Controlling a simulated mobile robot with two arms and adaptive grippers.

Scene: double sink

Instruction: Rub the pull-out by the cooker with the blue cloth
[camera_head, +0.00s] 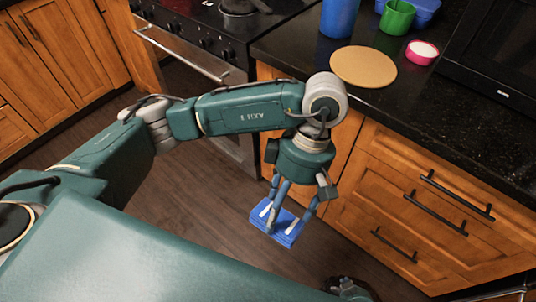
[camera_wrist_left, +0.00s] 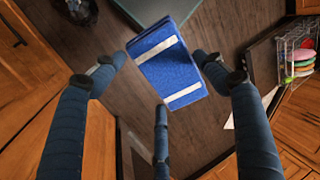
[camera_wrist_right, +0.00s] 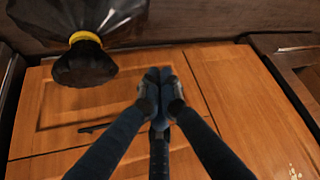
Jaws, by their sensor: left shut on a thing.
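The blue cloth (camera_head: 287,217) is a folded pad with two white stripes. It hangs in the air over the floor, in front of the wooden cabinets. My left gripper (camera_head: 277,212) points down and is shut on it; the left wrist view shows the cloth (camera_wrist_left: 172,72) between the fingers. The narrow wooden front beside the cooker (camera_head: 265,73) seems to be the pull-out; my left arm hides much of it. The cloth appears apart from it. My right gripper (camera_wrist_right: 158,78) has its fingers together, with nothing visible between them, and a wooden cabinet front behind.
The cooker (camera_head: 192,40) stands at the upper left. Drawers with dark handles (camera_head: 410,215) are at the right. The dark counter holds a round board (camera_head: 363,67) and cups. A rack of colourful dishes (camera_wrist_left: 298,55) and a black bag with a yellow band (camera_wrist_right: 85,55) also show.

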